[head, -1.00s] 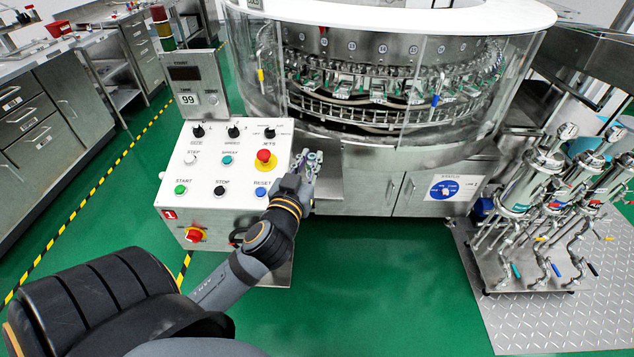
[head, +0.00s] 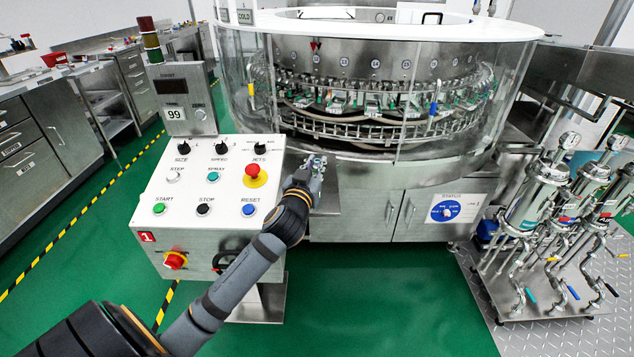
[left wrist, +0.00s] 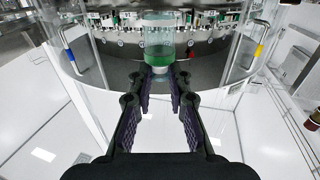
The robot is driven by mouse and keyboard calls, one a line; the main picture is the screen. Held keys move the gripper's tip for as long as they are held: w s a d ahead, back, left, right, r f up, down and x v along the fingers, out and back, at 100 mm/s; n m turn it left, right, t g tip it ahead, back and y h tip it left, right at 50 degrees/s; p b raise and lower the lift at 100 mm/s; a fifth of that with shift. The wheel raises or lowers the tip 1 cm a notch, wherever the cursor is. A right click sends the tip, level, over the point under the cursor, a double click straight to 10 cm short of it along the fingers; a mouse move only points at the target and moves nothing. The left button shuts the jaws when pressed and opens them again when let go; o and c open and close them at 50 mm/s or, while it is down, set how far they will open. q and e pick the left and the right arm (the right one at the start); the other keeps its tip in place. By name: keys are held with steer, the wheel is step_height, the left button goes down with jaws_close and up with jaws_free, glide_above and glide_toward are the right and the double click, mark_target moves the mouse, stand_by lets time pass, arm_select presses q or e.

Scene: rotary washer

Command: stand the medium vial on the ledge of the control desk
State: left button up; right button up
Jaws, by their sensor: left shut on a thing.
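My left gripper (head: 314,168) is at the right edge of the control desk (head: 150,226), in front of the washer. It is shut on a small clear glass vial with green in it, which shows between the fingertips in the left wrist view (left wrist: 158,43). In the head view the vial is too small and covered to make out well. I cannot tell whether it is the medium one. The desk has a white sloped panel with knobs and buttons. A flat steel surface (head: 326,201) lies just right of the gripper. My right gripper is not in view.
The rotary washer (head: 380,105) with its clear guard stands behind the gripper. A red emergency knob (head: 252,170) is close to the gripper's left. A display box (head: 184,98) rises at the desk's back left. Steel filter housings (head: 535,200) stand at right.

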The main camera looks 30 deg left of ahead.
arm_select(q)
steer(key=shift+w+a+f, duration=0.2)
steer(key=shift+w+f, duration=0.4)
steer(key=shift+f, duration=0.25)
step_height(320, 180, down, 3)
steer(key=shift+w+b, duration=0.1)
steer(key=shift+b, duration=0.4)
steer(key=shift+f, duration=0.1)
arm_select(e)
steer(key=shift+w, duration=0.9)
arm_select(q)
steer(key=shift+f, duration=0.15)
steer(key=o, duration=0.8)
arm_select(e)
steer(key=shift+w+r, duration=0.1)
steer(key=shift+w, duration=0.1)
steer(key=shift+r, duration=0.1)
